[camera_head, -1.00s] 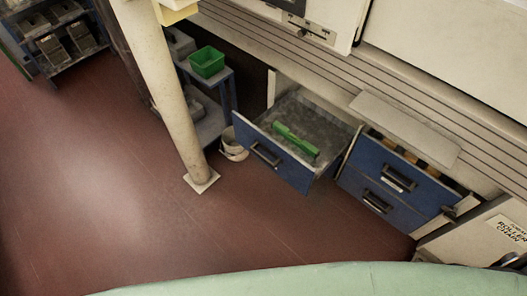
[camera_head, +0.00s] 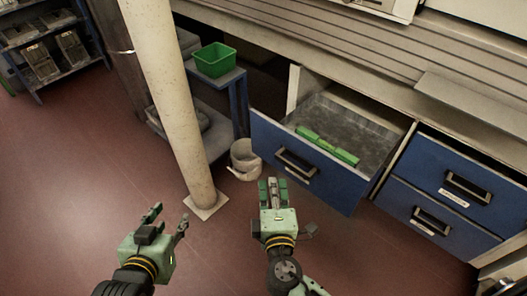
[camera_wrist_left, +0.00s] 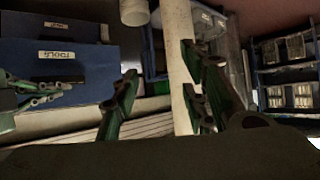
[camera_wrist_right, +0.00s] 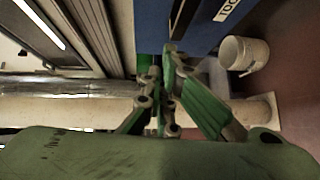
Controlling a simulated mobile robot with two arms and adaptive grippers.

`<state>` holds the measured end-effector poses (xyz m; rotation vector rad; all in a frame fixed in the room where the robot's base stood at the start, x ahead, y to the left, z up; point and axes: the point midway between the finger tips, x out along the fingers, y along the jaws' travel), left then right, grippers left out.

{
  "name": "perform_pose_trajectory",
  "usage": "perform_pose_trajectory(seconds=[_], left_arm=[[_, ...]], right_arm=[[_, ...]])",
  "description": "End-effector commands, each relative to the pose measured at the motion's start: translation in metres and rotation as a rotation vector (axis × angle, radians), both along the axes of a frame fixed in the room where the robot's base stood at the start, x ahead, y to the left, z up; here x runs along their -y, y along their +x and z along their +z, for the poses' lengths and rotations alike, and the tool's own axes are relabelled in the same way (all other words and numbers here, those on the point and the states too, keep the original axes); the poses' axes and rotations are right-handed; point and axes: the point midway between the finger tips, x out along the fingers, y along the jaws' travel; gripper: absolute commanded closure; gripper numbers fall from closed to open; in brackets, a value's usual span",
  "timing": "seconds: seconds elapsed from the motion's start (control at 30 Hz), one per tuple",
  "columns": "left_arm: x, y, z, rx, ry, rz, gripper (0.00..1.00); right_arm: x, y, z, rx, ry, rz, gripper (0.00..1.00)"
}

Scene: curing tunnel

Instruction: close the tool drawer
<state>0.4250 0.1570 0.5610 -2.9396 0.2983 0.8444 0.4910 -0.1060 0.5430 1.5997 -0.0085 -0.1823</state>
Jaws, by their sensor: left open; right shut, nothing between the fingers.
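The tool drawer (camera_head: 345,188) is a blue-fronted drawer pulled out from under the bench, with a dark handle and a green item (camera_head: 327,146) inside. Its TOOLS label shows in the right wrist view (camera_wrist_right: 228,9). My right gripper (camera_head: 272,184) is shut and empty in front of the drawer front, below and left of the handle (camera_head: 297,163); whether it touches the front I cannot tell. My left gripper (camera_head: 168,218) is open and empty over the floor, left of the drawer.
A pillar (camera_head: 170,100) stands left of the drawer, with a white bucket (camera_head: 245,160) beside its base. A small table with a green bin (camera_head: 215,59) is behind. More blue drawers (camera_head: 455,185) are at the right. The red floor (camera_head: 70,200) is clear at the left.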

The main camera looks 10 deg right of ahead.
Motion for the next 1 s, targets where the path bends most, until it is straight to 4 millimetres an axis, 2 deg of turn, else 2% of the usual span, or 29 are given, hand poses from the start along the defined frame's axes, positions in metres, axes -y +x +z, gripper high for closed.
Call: perform_pose_trajectory(seconds=[0.1, 0.23, 0.37, 0.77, 0.83, 1.0], left_arm=[[0.000, -0.003, 0.017, 0.044, -0.009, -0.001, 0.59], [0.000, -0.004, 0.027, 0.059, -0.012, -0.001, 0.59], [0.000, -0.003, 0.028, 0.062, -0.013, -0.001, 0.59], [0.005, 0.007, 0.041, 0.137, -0.031, -0.006, 0.59], [0.005, 0.007, 0.042, 0.140, -0.032, -0.006, 0.59], [0.005, 0.007, 0.043, 0.144, -0.033, -0.006, 0.59]], right_arm=[[-0.004, 0.000, 0.023, 0.086, -0.032, -0.001, 1.00], [-0.004, 0.004, 0.035, 0.112, -0.042, -0.003, 1.00], [-0.002, 0.021, 0.036, 0.113, -0.043, -0.003, 1.00], [0.008, 0.103, 0.035, 0.111, -0.042, -0.003, 1.00], [0.020, 0.109, 0.034, 0.108, -0.045, -0.003, 1.00], [0.034, 0.120, 0.034, 0.108, -0.042, -0.002, 1.00]])
